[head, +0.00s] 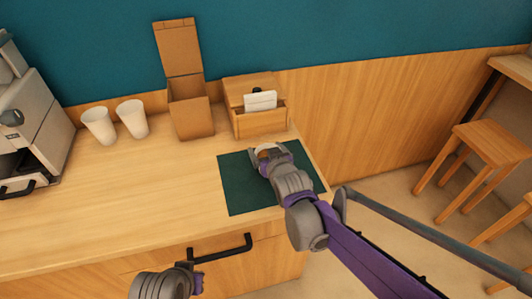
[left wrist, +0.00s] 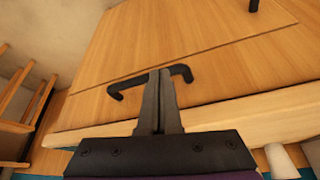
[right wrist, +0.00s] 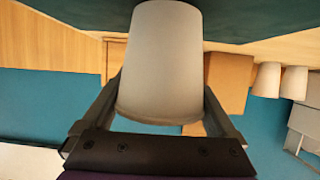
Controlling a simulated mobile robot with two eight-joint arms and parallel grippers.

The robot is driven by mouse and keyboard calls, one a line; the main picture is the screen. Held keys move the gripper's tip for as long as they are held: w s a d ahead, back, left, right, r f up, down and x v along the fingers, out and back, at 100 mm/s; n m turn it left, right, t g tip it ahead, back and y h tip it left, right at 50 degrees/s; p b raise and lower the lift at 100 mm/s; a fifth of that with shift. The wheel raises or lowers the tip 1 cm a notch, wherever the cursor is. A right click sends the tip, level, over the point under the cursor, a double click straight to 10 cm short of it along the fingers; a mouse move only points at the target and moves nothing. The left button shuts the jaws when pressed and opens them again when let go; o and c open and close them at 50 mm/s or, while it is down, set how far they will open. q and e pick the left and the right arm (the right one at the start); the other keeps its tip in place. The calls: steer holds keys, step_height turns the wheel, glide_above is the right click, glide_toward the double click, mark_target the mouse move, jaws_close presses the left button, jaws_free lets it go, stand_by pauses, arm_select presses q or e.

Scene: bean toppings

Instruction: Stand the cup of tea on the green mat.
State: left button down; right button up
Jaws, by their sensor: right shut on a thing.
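The white cup (right wrist: 160,60) is between the two fingers of my right gripper (right wrist: 158,100), which is shut on it. In the right wrist view, which looks upside down, the cup's narrow base meets the dark green mat (right wrist: 255,20); I cannot tell whether it touches. In the head view only a bit of the cup's pale rim (head: 266,147) shows past my right gripper (head: 268,156), over the far part of the green mat (head: 240,195). The tea is hidden. My left gripper (left wrist: 160,100) is shut and empty before the drawer front.
Two white cups (head: 99,126) (head: 132,118) stand at the back left, beside a coffee machine (head: 40,115). A tall open box (head: 190,110) and a wooden box (head: 262,122) stand behind the mat. A black drawer handle (head: 222,249) juts out in front. The counter's middle is clear.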

steer(key=shift+f, duration=0.4)
steer(key=shift+f, duration=0.2)
steer(key=o, duration=1.2)
steer(key=shift+c, duration=0.2)
steer(key=shift+r, duration=0.25)
steer(key=p+v, duration=0.2)
steer(key=v, duration=1)
steer(key=s+d+f+m+g+h, duration=0.1)
steer(key=s+d+f+g, duration=0.1)
steer(key=s+d+f, duration=0.2)
steer(key=s+d+f+m+g+h, duration=0.1)
steer(key=s+d+f+g, duration=0.2)
steer(key=s+d, duration=0.3)
steer(key=s+d+f+m+g+h, duration=0.1)
steer(key=s+d+f, duration=0.4)
steer(key=s, duration=0.7)
steer(key=shift+d+f+m+g+h, duration=0.25)
steer(key=shift+d+g+h, duration=0.35)
steer(key=shift+g, duration=0.3)
